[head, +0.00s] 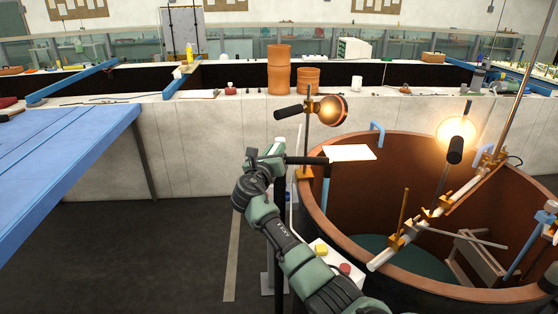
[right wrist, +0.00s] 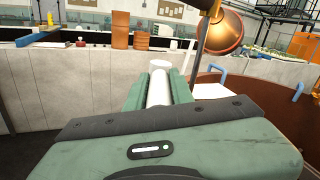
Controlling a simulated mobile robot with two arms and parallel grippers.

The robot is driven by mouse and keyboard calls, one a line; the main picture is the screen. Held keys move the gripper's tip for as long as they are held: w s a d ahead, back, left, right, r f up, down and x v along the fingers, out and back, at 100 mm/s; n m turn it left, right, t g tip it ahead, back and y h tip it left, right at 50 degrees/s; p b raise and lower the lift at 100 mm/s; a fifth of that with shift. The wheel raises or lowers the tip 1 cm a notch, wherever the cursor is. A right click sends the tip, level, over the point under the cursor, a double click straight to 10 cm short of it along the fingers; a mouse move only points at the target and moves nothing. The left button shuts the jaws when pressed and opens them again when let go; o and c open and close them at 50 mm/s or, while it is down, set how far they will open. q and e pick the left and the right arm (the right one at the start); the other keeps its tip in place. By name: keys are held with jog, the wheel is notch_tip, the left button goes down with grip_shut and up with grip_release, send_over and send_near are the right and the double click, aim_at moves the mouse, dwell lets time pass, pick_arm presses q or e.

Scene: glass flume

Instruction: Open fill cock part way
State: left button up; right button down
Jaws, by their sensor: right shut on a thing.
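The fill cock's dark pipe (head: 305,160) rises beside the large round brown tank (head: 400,143) and reaches over its left rim. A pale blue strip (head: 326,188) shows below the pipe's end; I cannot tell whether it is water. My right gripper (head: 272,155) is at the pipe's upper left end, shut on a white handle (right wrist: 158,88). The handle stands between the green fingers in the right wrist view, and its top also shows in the head view (head: 280,143). The gripper hides the cock's body and how far it is turned. My left gripper is not in view.
A lit lamp (head: 330,110) stands above the tank's left rim, close to my right gripper. A box with yellow and red buttons (head: 332,259) is beside my right forearm. A blue table (head: 60,155) lies left; dark floor (head: 150,250) between is clear.

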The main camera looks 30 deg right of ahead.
jog(key=shift+w+a+f+m+g+h+b, duration=0.15)
jog(key=shift+w+a+m+g+h+b, duration=0.05)
jog(key=shift+m+g+h+b, duration=0.25)
jog(key=shift+w+a+f+m+g+h+b, duration=0.15)
jog(key=shift+m+g+h+b, duration=0.15)
jog(key=shift+g+b, duration=0.25)
pick_arm(q)
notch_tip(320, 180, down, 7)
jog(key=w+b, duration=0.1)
jog(key=b, duration=0.3)
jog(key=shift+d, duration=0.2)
pick_arm(e)
jog(key=shift+w+a+r+m+g+h, duration=0.1)
jog(key=shift+w+m+g+h, duration=0.15)
jog(key=shift+m+g+h, duration=0.55)
jog(key=shift+w+a+r+m+g+h, duration=0.1)
jog(key=shift+w+m+g+h, duration=0.15)
jog(key=shift+m+g, duration=0.95)
jog(key=shift+n+g, duration=0.35)
jog(key=shift+g, duration=0.05)
jog(key=c, duration=1.2)
grip_release()
jog(key=shift+c, duration=0.2)
pick_arm(q)
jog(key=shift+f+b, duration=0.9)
jog(key=shift+b, duration=0.1)
pick_arm(e)
jog(key=v, duration=0.7)
jog(key=shift+a, duration=0.35)
